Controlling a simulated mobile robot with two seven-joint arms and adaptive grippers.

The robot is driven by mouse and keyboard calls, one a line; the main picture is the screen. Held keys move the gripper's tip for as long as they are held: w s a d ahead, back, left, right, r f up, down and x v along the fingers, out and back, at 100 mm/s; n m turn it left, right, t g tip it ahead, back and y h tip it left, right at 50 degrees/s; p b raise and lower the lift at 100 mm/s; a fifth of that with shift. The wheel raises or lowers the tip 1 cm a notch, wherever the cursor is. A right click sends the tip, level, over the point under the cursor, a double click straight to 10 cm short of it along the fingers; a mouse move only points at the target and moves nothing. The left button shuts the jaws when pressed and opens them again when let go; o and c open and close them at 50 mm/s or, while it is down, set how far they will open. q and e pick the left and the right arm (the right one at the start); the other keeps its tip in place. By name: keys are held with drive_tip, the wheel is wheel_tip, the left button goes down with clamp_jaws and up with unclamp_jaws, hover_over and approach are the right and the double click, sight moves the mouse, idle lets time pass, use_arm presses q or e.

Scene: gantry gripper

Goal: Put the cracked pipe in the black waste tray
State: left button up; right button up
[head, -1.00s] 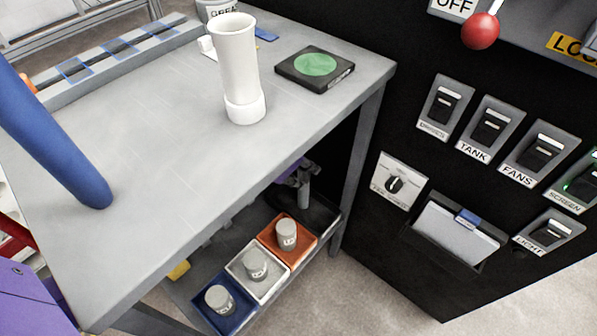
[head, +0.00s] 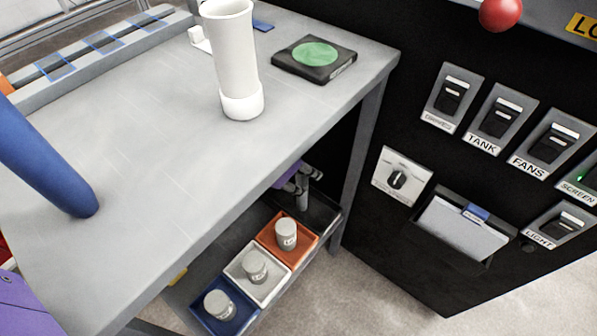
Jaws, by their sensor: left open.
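A white pipe (head: 232,60) with a wider collar at its foot stands upright on the grey bench. A blue pipe (head: 45,165) stands tilted in the picture at the left. I see no crack on either, so I cannot tell which is the cracked one. The black tray (head: 325,214) is on the lower shelf, beyond the orange tray, partly hidden by my gripper and the bench. My left gripper (head: 302,199), grey with a purple part behind it, is under the bench top at the black tray, open. Whether anything lies in that tray is hidden. My right gripper is not in view.
Blue, white and orange trays (head: 311,247), each with a grey weight-like cylinder, line the lower shelf. The bench top (head: 150,190) overhangs the shelf. A black pad with a green disc (head: 315,53) lies on the bench. A black switch panel (head: 380,240) stands at right.

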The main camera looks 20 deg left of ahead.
use_arm(q)
drive_tip(key=shift+r, duration=0.1)
drive_tip(key=p+v, duration=0.3)
drive_tip(key=v, duration=0.3)
drive_tip(key=s+a+p, duration=0.1)
drive_tip(key=s+a, duration=0.5)
drive_tip(key=s, duration=0.3)
drive_tip(key=shift+s+f+p, duration=0.3)
drive_tip(key=shift+f+p, duration=0.05)
